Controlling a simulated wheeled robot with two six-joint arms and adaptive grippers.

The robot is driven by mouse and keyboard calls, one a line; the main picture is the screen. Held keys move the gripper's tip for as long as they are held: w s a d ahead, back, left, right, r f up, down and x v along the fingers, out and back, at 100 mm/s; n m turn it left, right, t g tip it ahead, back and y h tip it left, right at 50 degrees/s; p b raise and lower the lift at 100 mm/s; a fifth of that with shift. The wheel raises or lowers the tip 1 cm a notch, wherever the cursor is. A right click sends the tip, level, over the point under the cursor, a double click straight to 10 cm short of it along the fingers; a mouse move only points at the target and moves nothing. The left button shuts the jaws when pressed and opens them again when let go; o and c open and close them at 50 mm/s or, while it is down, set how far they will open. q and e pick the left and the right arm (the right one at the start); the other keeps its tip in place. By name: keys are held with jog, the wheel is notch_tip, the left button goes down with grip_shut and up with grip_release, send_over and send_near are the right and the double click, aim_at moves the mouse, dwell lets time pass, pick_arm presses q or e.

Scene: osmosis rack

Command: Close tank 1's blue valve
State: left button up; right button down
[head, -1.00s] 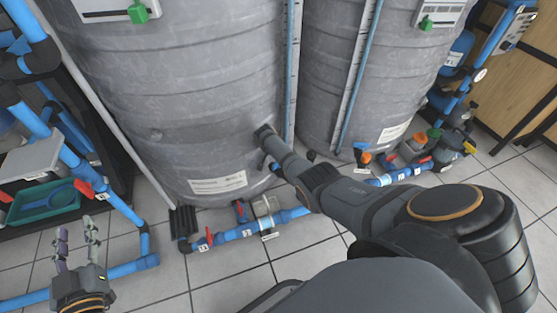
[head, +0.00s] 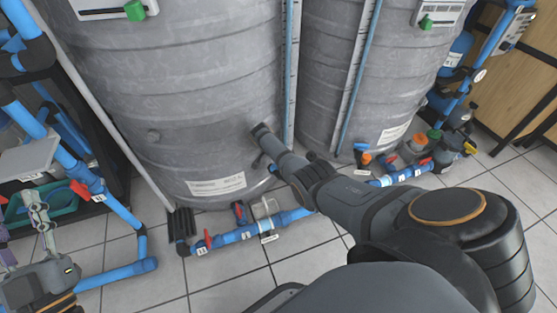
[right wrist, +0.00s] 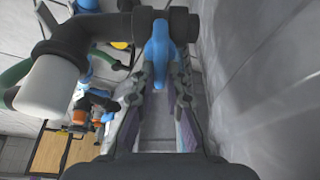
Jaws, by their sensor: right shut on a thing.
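The blue valve handle (right wrist: 159,52) shows in the right wrist view, on dark pipework beside a tank wall. My right gripper (right wrist: 160,80) has its fingers on either side of the handle and is shut on it. In the head view my right arm reaches to the lower wall of the large grey left tank (head: 190,90), and its fingers and most of the valve are hidden there. My left gripper (head: 22,232) is at the lower left, its fingers spread and empty, apart from the valve.
A second grey tank (head: 345,60) stands to the right. Blue pipes with red-handled valves (head: 206,238) run along the floor. A white pipe end (right wrist: 45,85) and dark pipe lie close to my right gripper. The tiled floor (head: 220,285) in front is partly clear.

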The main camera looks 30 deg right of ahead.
aim_at(271, 167)
jog(key=c, duration=1.4)
grip_release()
jog(key=shift+r, duration=0.1)
jog(key=v, duration=1.1)
jog(key=shift+s+a+r, duration=0.1)
jog(key=shift+a+r, duration=0.05)
jog(key=shift+r, duration=0.2)
